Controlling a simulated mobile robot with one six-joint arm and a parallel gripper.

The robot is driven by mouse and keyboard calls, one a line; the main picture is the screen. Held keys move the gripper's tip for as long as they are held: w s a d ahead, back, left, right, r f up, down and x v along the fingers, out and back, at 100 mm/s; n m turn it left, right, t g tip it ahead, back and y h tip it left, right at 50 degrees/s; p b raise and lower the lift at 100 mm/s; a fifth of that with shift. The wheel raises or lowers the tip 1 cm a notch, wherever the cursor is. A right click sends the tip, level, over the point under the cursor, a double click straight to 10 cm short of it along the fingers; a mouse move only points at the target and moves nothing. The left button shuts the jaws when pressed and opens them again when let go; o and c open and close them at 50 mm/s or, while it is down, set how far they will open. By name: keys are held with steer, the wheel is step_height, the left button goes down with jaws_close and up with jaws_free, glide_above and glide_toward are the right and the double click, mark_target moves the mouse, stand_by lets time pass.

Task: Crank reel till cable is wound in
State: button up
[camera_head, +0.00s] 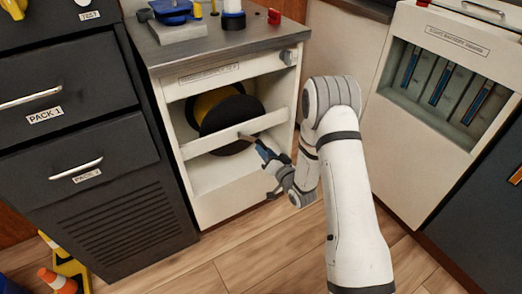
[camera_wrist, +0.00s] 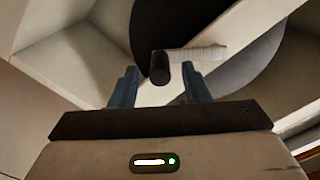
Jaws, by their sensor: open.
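The reel (camera_head: 245,112) sits in an open bay of the white cabinet, with a black flange and yellow cable (camera_head: 203,103) visible behind it. In the wrist view the dark flange (camera_wrist: 205,22) fills the upper middle. A pale crank arm (camera_wrist: 205,54) carries a short black handle (camera_wrist: 160,67). My gripper (camera_head: 261,147) is at the front of the bay, by the cross rail. In the wrist view my gripper (camera_wrist: 159,84) is open, with one blue-grey finger on each side of the handle. I cannot tell whether either finger touches it. The cable's free end is not visible.
A white cross rail (camera_head: 228,134) spans the bay below the reel's middle. A dark drawer unit (camera_head: 85,110) stands left, a white slotted cabinet (camera_head: 420,130) right. Small items, including a blue one (camera_head: 172,10), stand on the reel cabinet's top.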

steer(key=shift+x, duration=1.3)
jaws_close()
